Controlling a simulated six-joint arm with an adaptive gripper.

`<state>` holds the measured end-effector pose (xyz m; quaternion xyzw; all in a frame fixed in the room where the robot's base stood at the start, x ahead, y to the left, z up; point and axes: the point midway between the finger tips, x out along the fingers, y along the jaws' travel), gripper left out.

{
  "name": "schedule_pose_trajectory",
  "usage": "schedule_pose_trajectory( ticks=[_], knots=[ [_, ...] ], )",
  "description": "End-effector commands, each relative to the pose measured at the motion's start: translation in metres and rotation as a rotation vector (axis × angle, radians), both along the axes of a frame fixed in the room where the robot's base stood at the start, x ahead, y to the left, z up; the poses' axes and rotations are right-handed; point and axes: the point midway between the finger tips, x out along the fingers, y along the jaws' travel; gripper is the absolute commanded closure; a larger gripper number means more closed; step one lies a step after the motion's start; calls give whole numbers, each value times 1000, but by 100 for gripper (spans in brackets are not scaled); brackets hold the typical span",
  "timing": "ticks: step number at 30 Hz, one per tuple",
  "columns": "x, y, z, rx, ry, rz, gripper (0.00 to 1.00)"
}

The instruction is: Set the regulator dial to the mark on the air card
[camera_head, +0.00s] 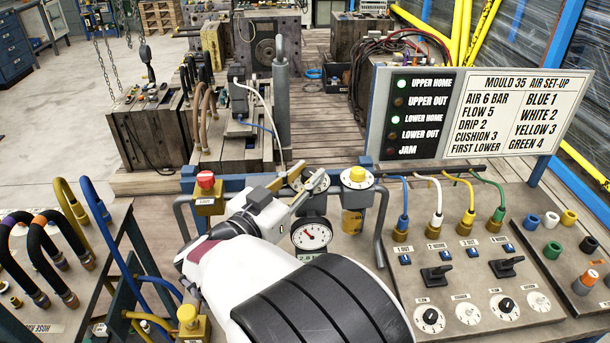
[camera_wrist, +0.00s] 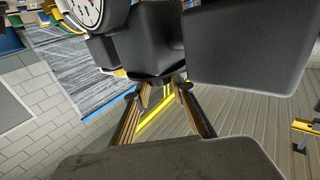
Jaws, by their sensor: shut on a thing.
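The regulator dial (camera_head: 310,174) is on the blue-bracketed air unit in the head view, its pale scale ring partly hidden by my gripper. My gripper (camera_head: 309,188) is shut on this dial. In the wrist view my gripper (camera_wrist: 160,92) closes around a dark body, and the dial's scale cannot be read. Below it a round gauge (camera_head: 311,235) has a red needle; a small green digital readout (camera_head: 310,258) under it seems to start with 2, partly covered by my arm. The air card (camera_head: 517,112) at the right reads AIR 6 BAR, FLOW 5, DRIP 2, CUSHION 3, FIRST LOWER.
A second dial (camera_head: 357,176) stands just right of the gripped one. A red-topped valve (camera_head: 206,180) stands to the left. Hoses rise from the control panel (camera_head: 470,286) at the right. The lamp board (camera_head: 418,112) shows UPPER HOME and LOWER HOME lit green.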

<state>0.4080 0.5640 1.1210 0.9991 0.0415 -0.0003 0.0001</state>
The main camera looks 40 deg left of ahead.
Motion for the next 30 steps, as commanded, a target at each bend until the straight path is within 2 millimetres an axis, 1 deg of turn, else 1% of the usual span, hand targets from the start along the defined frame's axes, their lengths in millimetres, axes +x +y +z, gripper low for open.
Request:
schedule_pose_trajectory(
  ticks=[18,29,30],
  knots=[
    [1,3,2,3,-4,-130,98],
    [1,3,2,3,-3,-137,98],
    [1,2,2,3,-3,-138,66]
  ],
)
